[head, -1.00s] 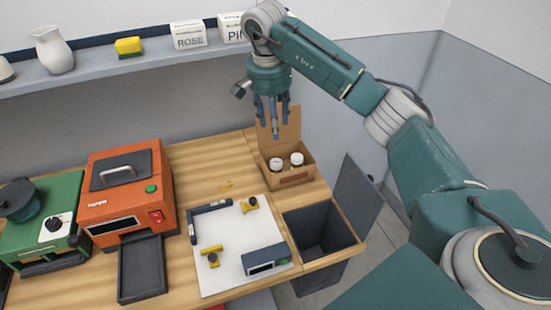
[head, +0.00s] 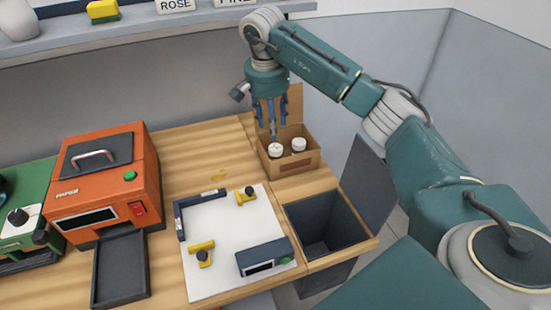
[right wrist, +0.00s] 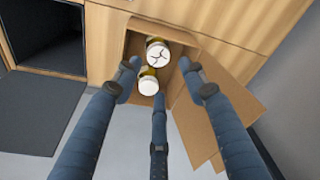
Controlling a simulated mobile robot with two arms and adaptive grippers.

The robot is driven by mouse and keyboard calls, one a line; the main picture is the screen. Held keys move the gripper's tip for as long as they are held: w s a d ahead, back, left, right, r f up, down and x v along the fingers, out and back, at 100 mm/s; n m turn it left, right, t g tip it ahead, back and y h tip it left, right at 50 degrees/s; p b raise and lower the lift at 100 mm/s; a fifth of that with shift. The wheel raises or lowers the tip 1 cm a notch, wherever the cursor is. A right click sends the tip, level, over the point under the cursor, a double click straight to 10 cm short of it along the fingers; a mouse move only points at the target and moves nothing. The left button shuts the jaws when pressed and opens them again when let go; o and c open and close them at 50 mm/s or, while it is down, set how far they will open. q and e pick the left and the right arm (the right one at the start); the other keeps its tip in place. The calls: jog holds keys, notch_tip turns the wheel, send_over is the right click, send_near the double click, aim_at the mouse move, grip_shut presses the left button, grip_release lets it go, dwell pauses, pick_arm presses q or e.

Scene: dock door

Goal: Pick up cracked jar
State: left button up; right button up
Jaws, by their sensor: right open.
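The cracked jar (head: 275,150) has a white lid and stands at the left in an open cardboard box (head: 291,166). In the right wrist view dark crack lines show on the lid of the cracked jar (right wrist: 158,54). A second white-lidded jar (head: 298,145) stands at its right; its lid (right wrist: 148,86) looks plain in the wrist view. My right gripper (head: 271,122) is open and points down over the box, its fingers spread around the jars in the wrist view (right wrist: 160,78). It holds nothing. My left gripper is out of view.
The box's raised flap (head: 293,103) stands behind the jars. A dark open bin (head: 318,222) with a raised lid is in front of the box. A white board (head: 222,228) with yellow clamps and an orange machine (head: 104,185) are to the left.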

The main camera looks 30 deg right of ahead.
aim_at(276, 147)
jog(key=f, duration=0.3)
jog(key=shift+w+d+f+p, duration=0.1)
jog(key=shift+d+f+p, duration=0.15)
jog(key=shift+p, duration=0.1)
jog(key=shift+d+f+p, duration=0.1)
jog(key=shift+f+p, duration=0.3)
jog(key=shift+f, duration=0.1)
jog(key=f, duration=0.1)
jog(key=f+p, duration=0.1)
jog(key=f, duration=0.1)
jog(key=shift+d+f+p, duration=0.2)
jog(key=shift+f+p, duration=0.05)
jog(key=shift+p, duration=0.05)
jog(key=shift+w+d+f, duration=0.1)
jog(key=shift+f, duration=0.35)
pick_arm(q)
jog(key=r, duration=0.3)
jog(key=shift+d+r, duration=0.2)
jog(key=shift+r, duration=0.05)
pick_arm(e)
jog(key=c, duration=1)
